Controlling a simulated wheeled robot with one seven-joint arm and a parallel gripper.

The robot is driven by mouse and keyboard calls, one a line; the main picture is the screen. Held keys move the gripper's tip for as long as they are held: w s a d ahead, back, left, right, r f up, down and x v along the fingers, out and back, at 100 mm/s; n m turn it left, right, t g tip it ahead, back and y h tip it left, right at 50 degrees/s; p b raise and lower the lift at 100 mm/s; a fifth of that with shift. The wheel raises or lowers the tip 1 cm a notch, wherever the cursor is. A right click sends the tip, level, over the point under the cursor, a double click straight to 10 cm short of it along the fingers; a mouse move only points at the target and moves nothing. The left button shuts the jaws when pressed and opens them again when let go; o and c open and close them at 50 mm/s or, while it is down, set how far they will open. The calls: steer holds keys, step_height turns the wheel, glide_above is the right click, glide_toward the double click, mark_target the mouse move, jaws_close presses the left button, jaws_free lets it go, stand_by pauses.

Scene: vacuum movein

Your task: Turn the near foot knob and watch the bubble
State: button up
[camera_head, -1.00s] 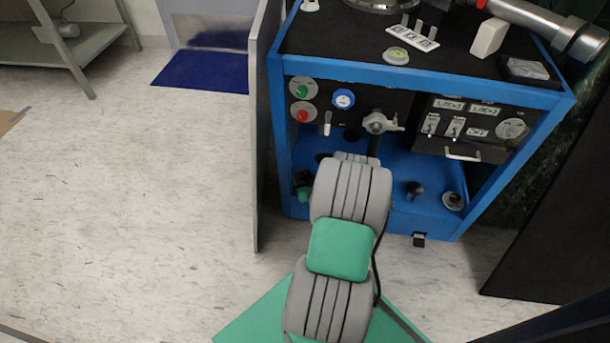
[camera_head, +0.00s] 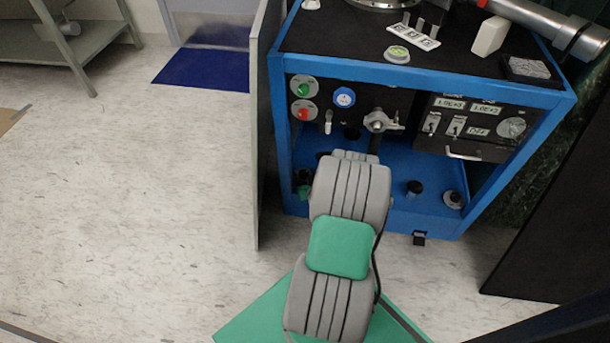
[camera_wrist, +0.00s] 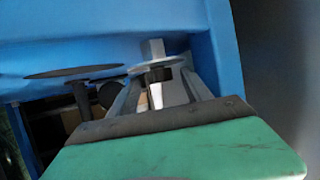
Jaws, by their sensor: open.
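The blue-framed vacuum cart (camera_head: 420,78) stands ahead in the head view, with a small round bubble level (camera_head: 397,55) with a greenish face on its black top. The bubble's position is too small to read. In the wrist view my gripper (camera_wrist: 158,77) is open, its two grey fingers on either side of a foot knob (camera_wrist: 158,66) with a pale disc and a dark part under it. Contact with the fingers cannot be told. A second dark disc on a stem (camera_wrist: 78,90) shows to the left. In the head view my arm hides the area near the knob.
A tall grey panel (camera_head: 258,150) stands close along the cart's left side. A black foot (camera_head: 420,239) shows below the cart's front edge. A blue mat (camera_head: 203,69) and a grey shelf (camera_head: 100,50) lie farther left. The pale floor (camera_head: 130,190) at left is clear.

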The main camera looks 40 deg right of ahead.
steer(key=p+v, duration=0.2)
steer(key=v, duration=0.5)
steer(key=shift+d+r, duration=0.1)
steer(key=shift+r, duration=0.05)
steer(key=shift+s+a, duration=0.25)
steer(key=shift+s, duration=0.1)
